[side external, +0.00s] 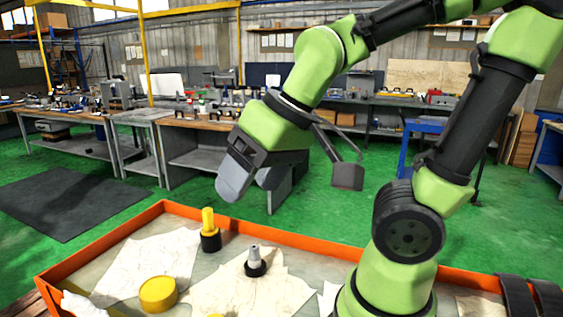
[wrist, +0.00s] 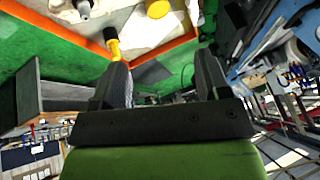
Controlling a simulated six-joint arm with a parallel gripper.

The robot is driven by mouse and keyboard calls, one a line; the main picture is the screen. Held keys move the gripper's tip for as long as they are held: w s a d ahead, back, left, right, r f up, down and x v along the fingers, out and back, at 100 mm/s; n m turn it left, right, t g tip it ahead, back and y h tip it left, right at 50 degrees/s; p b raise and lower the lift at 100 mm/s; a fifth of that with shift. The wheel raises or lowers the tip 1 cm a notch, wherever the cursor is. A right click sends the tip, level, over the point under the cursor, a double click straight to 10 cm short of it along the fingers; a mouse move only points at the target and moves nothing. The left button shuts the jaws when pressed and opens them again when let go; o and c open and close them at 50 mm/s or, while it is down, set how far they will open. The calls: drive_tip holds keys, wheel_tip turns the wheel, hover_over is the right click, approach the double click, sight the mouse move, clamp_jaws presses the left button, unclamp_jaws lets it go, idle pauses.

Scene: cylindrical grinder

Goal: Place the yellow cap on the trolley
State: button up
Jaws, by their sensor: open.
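A round yellow cap-like piece (side external: 158,294) lies on a pale cloth inside an orange-rimmed surface (side external: 290,240), which appears to be the trolley top. The yellow piece also shows at the top of the wrist view (wrist: 157,8). An upright yellow piece with a black base (side external: 208,228) stands near the far rim; it shows in the wrist view too (wrist: 112,42). My gripper (side external: 252,185) is open and empty, in the air above the far rim, apart from all these pieces. Its two fingers show in the wrist view (wrist: 160,80).
A grey piece on a black base (side external: 255,262) stands right of the upright yellow piece. A sliver of another yellow thing (side external: 215,316) is cut off at the bottom edge. Cluttered workbenches (side external: 200,125) stand behind.

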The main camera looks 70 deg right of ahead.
drive_tip(key=shift+m+t, duration=0.6)
drive_tip(key=shift+t, duration=0.2)
drive_tip(key=s+r, duration=0.1)
drive_tip(key=s, duration=0.1)
drive_tip(key=s+r, duration=0.1)
drive_tip(key=s, duration=0.1)
drive_tip(key=shift+r, duration=0.35)
